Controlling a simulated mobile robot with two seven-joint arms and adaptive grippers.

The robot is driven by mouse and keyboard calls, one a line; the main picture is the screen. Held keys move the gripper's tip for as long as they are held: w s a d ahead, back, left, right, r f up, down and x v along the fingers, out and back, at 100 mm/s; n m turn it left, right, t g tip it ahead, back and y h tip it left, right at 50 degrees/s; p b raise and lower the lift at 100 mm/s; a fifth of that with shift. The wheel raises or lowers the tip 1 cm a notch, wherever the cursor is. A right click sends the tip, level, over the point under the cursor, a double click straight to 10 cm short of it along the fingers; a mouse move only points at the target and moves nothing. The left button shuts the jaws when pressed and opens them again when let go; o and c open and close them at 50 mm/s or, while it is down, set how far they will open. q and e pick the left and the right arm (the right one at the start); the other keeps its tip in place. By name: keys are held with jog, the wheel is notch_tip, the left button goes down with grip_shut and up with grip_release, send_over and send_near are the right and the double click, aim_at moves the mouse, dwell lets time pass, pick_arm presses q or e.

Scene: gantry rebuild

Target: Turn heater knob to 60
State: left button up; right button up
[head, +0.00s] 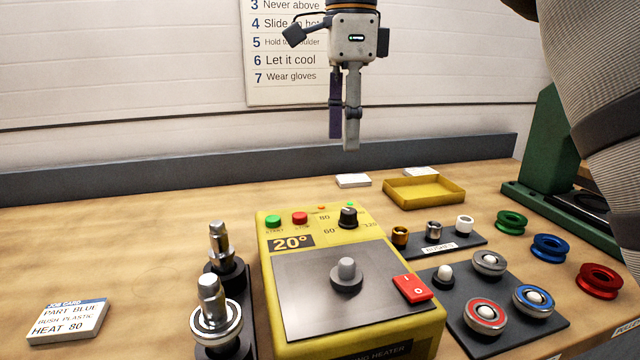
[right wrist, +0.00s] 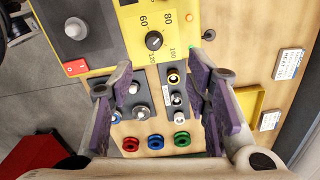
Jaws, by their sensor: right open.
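The yellow heater (head: 268,262) stands on the bench, its display (head: 291,242) reading 20°. Its black knob (head: 348,217) is on the back panel with printed numbers around it, 60 and 80 among them. The knob also shows in the right wrist view (right wrist: 154,41), beyond and between the fingers; its exact pointer setting is too small to read. My right gripper (head: 345,140) hangs above and behind the heater in the head view, pointing down, open and empty, apart from the knob. Its purple-padded fingers are spread in the wrist view (right wrist: 160,75). My left gripper is not in view.
A red switch (head: 412,288) and green and red buttons (head: 300,218) are on the heater. Right of it are a bushing tray (head: 470,243), a bearing tray (head: 545,328), coloured rings (head: 551,246) and a yellow tray (head: 425,202). Metal shafts (head: 211,300) and a job card (head: 68,320) are left.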

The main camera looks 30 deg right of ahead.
send_over(349, 210)
jog(key=f, duration=0.2)
jog(key=s+f, duration=0.1)
jog(key=f, duration=0.1)
jog(key=shift+f+p, duration=0.4)
jog(key=f, duration=0.7)
jog(key=shift+w, duration=0.4)
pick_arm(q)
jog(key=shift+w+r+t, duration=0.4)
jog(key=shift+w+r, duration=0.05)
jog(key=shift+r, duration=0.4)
pick_arm(e)
jog(key=shift+r, duration=0.1)
grip_shut()
